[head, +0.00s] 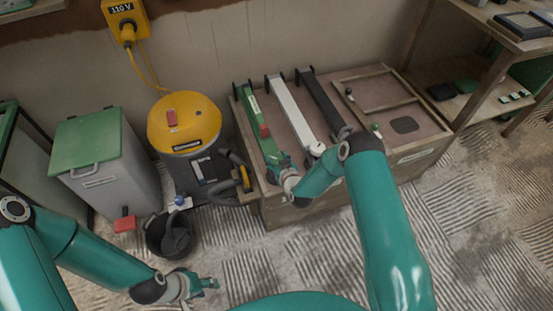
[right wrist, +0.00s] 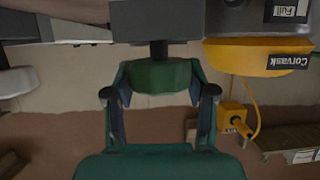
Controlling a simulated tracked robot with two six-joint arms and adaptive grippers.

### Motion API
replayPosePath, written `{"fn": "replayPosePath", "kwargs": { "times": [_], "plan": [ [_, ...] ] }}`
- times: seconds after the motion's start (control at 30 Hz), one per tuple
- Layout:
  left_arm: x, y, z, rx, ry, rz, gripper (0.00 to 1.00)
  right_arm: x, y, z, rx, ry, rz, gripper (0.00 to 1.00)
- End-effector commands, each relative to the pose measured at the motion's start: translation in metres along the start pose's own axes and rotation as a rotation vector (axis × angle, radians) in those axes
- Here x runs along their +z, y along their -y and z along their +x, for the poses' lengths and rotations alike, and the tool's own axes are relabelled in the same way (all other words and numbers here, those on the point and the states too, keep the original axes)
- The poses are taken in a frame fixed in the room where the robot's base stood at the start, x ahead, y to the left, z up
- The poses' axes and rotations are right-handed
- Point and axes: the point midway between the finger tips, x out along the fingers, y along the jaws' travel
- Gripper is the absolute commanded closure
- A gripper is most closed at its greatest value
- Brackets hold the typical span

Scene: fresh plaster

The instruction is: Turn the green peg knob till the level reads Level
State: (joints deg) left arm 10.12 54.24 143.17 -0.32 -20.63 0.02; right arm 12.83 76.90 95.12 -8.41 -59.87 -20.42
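My right gripper (head: 284,172) is at the near end of the green bar and hides most of that end. In the right wrist view a dark green piece (right wrist: 158,76), apparently the green peg knob, sits between the fingers, with a grey block (right wrist: 158,20) beyond it. I cannot tell whether the fingers press on it. My left gripper (head: 208,284) is low over the floor, with nothing visible in it; its opening is unclear. No level reading is legible.
The bench top (head: 425,135) also bears a wooden frame at right. A yellow and grey vacuum (head: 180,125), a black bucket (head: 157,232) and a grey bin (head: 115,178) with a green lid stand left of the bench. A shelf (head: 480,90) stands at right. The front floor is open.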

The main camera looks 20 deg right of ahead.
Motion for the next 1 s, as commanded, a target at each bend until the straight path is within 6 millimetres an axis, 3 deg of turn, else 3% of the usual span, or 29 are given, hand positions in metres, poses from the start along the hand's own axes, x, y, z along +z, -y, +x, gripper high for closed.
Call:
{"fn": "replayPosePath", "kwargs": {
  "times": [0.1,0.47,1.0],
  "plan": [
    [0.000,0.000,0.000,0.000,0.000,0.000,0.60,0.000,0.000,0.000,0.001,0.000,0.000,0.79],
    [0.000,0.004,0.012,0.000,0.000,0.000,0.60,0.002,-0.001,0.001,-0.048,-0.001,-0.020,0.79],
    [0.000,0.028,0.076,0.000,0.000,0.000,0.60,0.005,-0.003,0.003,-0.411,-0.003,-0.176,0.79]
  ]
}}
